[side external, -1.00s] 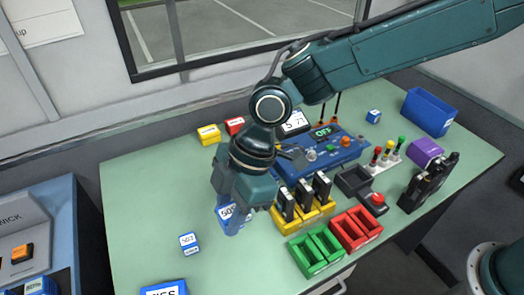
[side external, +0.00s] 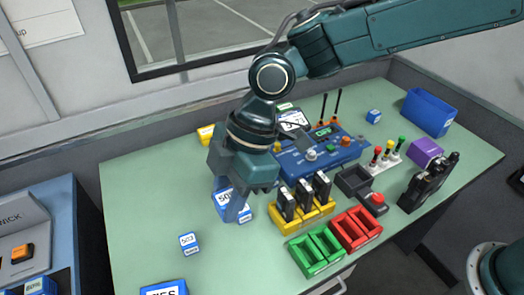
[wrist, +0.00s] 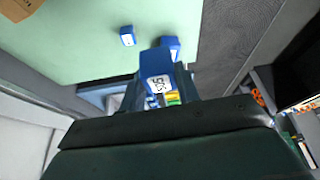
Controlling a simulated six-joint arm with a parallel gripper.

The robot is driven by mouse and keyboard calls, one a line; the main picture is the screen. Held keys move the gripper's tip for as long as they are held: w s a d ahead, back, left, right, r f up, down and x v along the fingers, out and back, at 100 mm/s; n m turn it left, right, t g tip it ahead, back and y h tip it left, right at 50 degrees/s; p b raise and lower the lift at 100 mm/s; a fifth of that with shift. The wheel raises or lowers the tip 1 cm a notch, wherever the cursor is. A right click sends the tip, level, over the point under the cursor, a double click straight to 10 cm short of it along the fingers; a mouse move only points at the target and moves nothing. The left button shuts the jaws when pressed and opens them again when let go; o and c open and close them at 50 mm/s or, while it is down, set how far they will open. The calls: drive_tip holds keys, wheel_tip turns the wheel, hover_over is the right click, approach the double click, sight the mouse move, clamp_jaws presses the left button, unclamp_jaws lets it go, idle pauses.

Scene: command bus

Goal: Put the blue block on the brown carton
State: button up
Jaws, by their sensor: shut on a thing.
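My gripper (side external: 233,207) is shut on a blue block (side external: 226,197) with a white label, left of the yellow rack. In the wrist view the block (wrist: 158,66) sits between the fingers, its labelled side towards the camera. One finger covers part of it in the side view. I cannot tell for sure whether it is clear of the table. A brown carton (wrist: 18,8) shows only in part at the top left corner of the wrist view. I do not see it in the side view.
A small blue-and-white block (side external: 189,243) stands on the green table, with another blue item (side external: 164,289) at the bottom edge. A yellow rack (side external: 302,217), green trays (side external: 316,252) and red trays (side external: 356,230) stand to the right. The table's left part is mostly clear.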

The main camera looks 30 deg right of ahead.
drive_tip(key=shift+w, duration=0.1)
drive_tip(key=shift+w+a+r, duration=0.1)
drive_tip(key=shift+w+r, duration=0.2)
drive_tip(key=shift+w, duration=0.2)
drive_tip(key=w+d+r+m+t, duration=0.1)
drive_tip(key=w+d+r, duration=0.3)
drive_tip(key=w, duration=0.6)
drive_tip(key=w+d+r+m+t, duration=0.1)
drive_tip(key=w+d+r+m, duration=0.3)
drive_tip(key=w, duration=0.6)
drive_tip(key=shift+w+d+r, duration=0.15)
drive_tip(key=shift+w+r, duration=0.25)
drive_tip(key=shift+r, duration=0.2)
wheel_tip(320, 180, down, 14)
drive_tip(key=shift+f, duration=0.15)
